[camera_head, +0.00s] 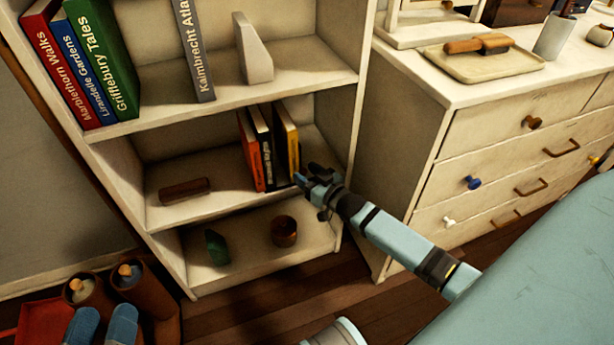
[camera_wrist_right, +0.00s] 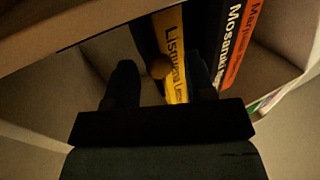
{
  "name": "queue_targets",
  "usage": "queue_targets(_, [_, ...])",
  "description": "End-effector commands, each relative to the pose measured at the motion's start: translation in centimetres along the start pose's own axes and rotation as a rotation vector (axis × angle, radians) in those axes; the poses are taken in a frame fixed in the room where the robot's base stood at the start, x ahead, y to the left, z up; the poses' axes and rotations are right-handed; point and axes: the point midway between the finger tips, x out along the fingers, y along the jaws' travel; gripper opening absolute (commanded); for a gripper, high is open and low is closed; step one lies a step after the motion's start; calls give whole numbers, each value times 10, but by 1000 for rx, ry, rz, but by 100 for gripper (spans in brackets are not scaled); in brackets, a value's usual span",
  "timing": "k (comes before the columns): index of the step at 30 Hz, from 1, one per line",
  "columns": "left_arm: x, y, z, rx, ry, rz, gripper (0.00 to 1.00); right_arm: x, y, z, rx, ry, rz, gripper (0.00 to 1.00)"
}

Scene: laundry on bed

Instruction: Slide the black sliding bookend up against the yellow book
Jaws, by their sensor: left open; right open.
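The yellow book (camera_head: 288,138) stands at the right end of a short row on the middle shelf, beside a black book (camera_head: 262,145) and an orange book (camera_head: 249,150). It also shows in the right wrist view (camera_wrist_right: 172,40). There, a dark upright slab, seemingly the black sliding bookend (camera_wrist_right: 141,38), is beside the yellow book; I cannot tell whether they touch. A round brown knob (camera_wrist_right: 160,68) shows in front. My right gripper (camera_head: 308,174) is open, its fingers either side of the knob and apart from it. In the head view it hides the bookend. My left gripper is not in view.
A brown block (camera_head: 185,190) lies on the middle shelf's left part, with bare shelf before the books. The shelf below holds a green object (camera_head: 216,247) and a brown pot (camera_head: 284,231). A drawer chest (camera_head: 430,150) stands close on the right.

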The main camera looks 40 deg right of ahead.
Motion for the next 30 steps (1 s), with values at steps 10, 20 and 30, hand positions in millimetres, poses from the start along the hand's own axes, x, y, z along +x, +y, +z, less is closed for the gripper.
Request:
queue_targets(10, [0,0,0,0,-1,0,55,1,0,0,1,0,0,27])
queue_targets(20, [0,1,-7,2,7,-1,55,1,-1,-3,1,0,0,0])
queue_targets(30, [-2,4,-24,2,82,-8,55,2,-4,0,1,1,-1,0])
